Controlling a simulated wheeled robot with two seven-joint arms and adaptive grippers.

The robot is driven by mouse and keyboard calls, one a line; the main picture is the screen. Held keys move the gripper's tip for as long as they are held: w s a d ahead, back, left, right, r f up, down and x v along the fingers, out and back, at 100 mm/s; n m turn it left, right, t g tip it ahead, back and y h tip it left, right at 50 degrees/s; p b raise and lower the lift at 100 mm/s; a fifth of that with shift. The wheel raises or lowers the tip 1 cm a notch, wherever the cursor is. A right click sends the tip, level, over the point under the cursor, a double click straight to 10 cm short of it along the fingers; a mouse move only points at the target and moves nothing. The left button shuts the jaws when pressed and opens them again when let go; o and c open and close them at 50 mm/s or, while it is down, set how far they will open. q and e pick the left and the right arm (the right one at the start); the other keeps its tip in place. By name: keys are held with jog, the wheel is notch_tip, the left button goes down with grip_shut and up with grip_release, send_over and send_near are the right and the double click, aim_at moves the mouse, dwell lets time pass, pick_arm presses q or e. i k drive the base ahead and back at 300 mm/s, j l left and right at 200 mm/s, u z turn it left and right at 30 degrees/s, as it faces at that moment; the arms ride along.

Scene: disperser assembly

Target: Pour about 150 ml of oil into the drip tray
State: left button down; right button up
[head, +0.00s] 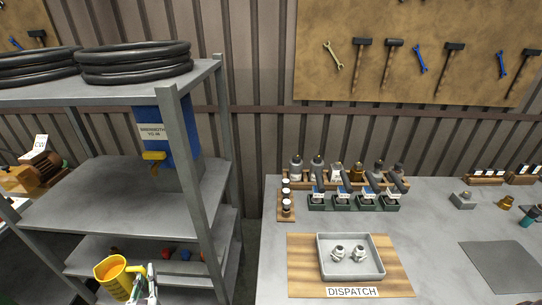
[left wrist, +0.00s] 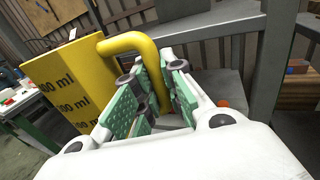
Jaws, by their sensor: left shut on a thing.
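A yellow measuring jug (head: 112,277) is at the lower left of the head view, in front of the lower shelf. Its mouth shows, but I cannot tell how much oil is inside. My left gripper (head: 142,280) is shut on its handle. In the left wrist view, the green-padded fingers of the gripper (left wrist: 152,92) are around the yellow handle (left wrist: 135,40), and the jug's side (left wrist: 70,82) shows ml markings. A blue oil container (head: 182,125) with a yellow tap (head: 153,156) stands on the rack's middle shelf. I cannot clearly identify the drip tray. My right gripper is out of view.
The grey rack's upright (head: 187,190) stands close right of the jug. Black hoses (head: 135,62) lie on its top shelf. At right, a bench (head: 450,222) holds bottles and a grey tray (head: 375,270) with two metal parts on the DISPATCH board (head: 305,275).

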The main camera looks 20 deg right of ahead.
aim_at(371, 269)
jog(key=k+l, duration=0.15)
jog(key=l, duration=0.25)
jog(key=k+l, duration=0.1)
jog(key=l, duration=0.25)
jog(key=k+l, duration=0.15)
jog(key=l, duration=0.25)
jog(key=k+l, duration=0.15)
jog(key=l, duration=0.25)
jog(key=k+l, duration=0.1)
jog(key=l, duration=0.3)
jog(key=k+l, duration=0.15)
jog(key=l, duration=0.2)
jog(key=k+l, duration=0.1)
jog(key=l, duration=0.3)
jog(key=k+l, duration=0.15)
jog(key=l, duration=0.25)
